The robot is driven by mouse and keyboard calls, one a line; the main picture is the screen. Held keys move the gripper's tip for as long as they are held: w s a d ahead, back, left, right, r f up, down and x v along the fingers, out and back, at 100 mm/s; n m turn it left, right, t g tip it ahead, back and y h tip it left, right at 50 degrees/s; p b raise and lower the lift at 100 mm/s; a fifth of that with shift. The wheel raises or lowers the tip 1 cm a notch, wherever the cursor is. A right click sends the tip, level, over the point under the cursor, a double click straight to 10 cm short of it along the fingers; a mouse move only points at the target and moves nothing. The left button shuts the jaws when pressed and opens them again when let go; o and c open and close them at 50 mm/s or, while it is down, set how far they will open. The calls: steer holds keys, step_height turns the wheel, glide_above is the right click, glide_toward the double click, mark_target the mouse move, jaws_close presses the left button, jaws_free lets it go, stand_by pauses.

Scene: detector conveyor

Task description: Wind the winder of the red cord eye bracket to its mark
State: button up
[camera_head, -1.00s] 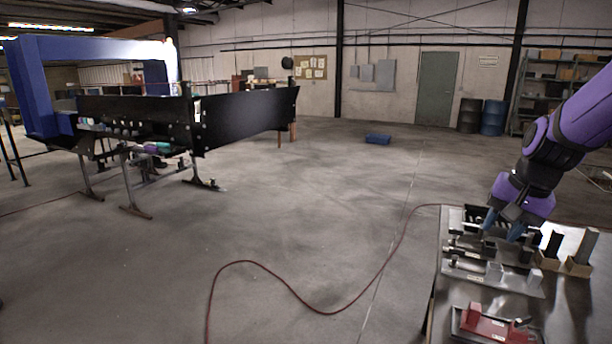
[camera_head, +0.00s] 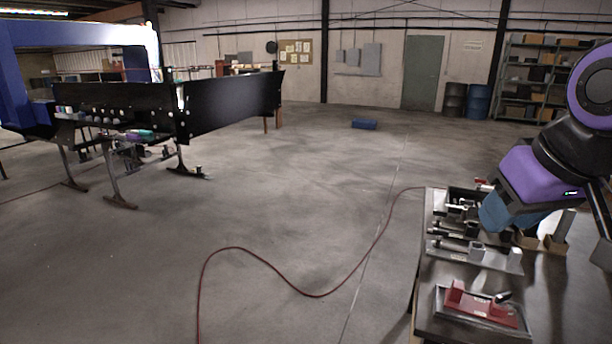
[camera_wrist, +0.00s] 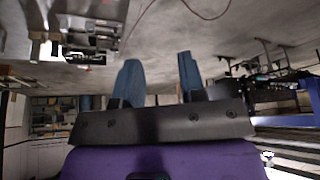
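The red cord eye bracket (camera_head: 470,302) sits on a grey tray at the near end of the bench in the head view. A small dark part with a pale end (camera_head: 502,297), perhaps its winder, sticks up at its right; its mark is too small to make out. My gripper (camera_head: 508,215) is above the far part of the bench, beyond and above the red bracket, not touching it. In the wrist view its two blue fingers (camera_wrist: 160,80) stand apart with nothing between them. A small red patch at upper left there may be the bracket.
The bench (camera_head: 440,270) also holds a grey fixture (camera_head: 475,253), further dark fixtures (camera_head: 455,228) and cardboard boxes (camera_head: 553,243) near my gripper. A red cord (camera_head: 275,268) lies on the floor. The conveyor (camera_head: 230,105) stands far left. Open floor lies between.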

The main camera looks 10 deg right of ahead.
steer(key=n+g+h, duration=0.4)
steer(key=n+g, duration=0.1)
steer(key=n, duration=1.5)
glide_above(505, 295)
steer(key=a, duration=0.4)
step_height(505, 295, down, 30)
steer(key=shift+x, duration=4.9)
steer(key=shift+d, duration=0.15)
jaws_close()
